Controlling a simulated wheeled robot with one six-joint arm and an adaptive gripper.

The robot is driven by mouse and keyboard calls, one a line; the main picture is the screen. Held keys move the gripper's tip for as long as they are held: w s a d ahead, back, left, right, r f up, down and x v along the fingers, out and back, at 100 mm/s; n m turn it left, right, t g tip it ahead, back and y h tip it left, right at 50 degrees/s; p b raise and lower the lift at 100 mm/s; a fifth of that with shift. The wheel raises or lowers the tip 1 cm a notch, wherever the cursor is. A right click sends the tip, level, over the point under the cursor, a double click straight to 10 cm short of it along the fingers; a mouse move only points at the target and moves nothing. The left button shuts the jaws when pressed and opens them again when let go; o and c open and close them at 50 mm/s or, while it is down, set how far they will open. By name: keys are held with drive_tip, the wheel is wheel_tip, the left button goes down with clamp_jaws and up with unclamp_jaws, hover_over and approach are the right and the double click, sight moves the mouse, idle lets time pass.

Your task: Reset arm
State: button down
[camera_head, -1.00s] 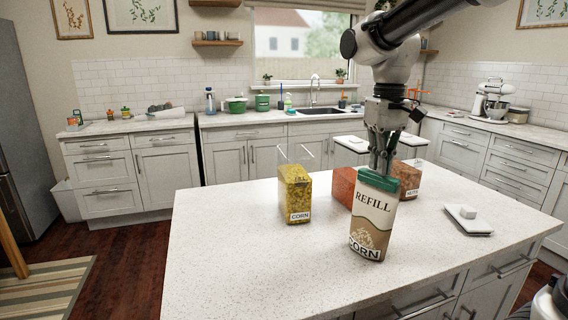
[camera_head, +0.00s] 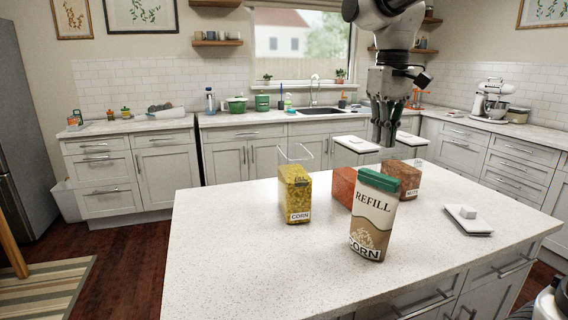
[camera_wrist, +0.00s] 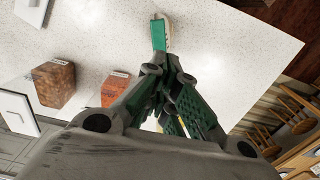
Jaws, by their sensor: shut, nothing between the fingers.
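My gripper (camera_head: 386,142) is shut and empty. In the head view it hangs pointing down, above and behind the refill carton (camera_head: 374,220), clear of it. The carton stands upright on the island counter, with a green lid and the words REFILL and CORN. In the wrist view my gripper (camera_wrist: 168,85) shows its green-padded fingers together. The carton's green lid (camera_wrist: 159,36) shows past the fingers there.
On the island (camera_head: 230,240) stand a corn container (camera_head: 295,197), a red-brown container (camera_head: 342,187) and a nuts container (camera_head: 405,178). A white lid (camera_head: 470,222) lies at the right. White lids (camera_head: 357,144) show near the gripper. The island's front left is clear.

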drive_tip(key=s+d+f+m+t, duration=0.1)
drive_tip(key=s+d+f+t, duration=0.1)
drive_tip(key=s+d+f, duration=0.3)
drive_tip(key=s+d+f+m+t, duration=0.2)
drive_tip(key=s+d+f, duration=0.2)
drive_tip(key=s+d, duration=0.6)
drive_tip(key=s, duration=0.4)
drive_tip(key=shift+f+m, duration=0.3)
drive_tip(key=shift+f, duration=0.1)
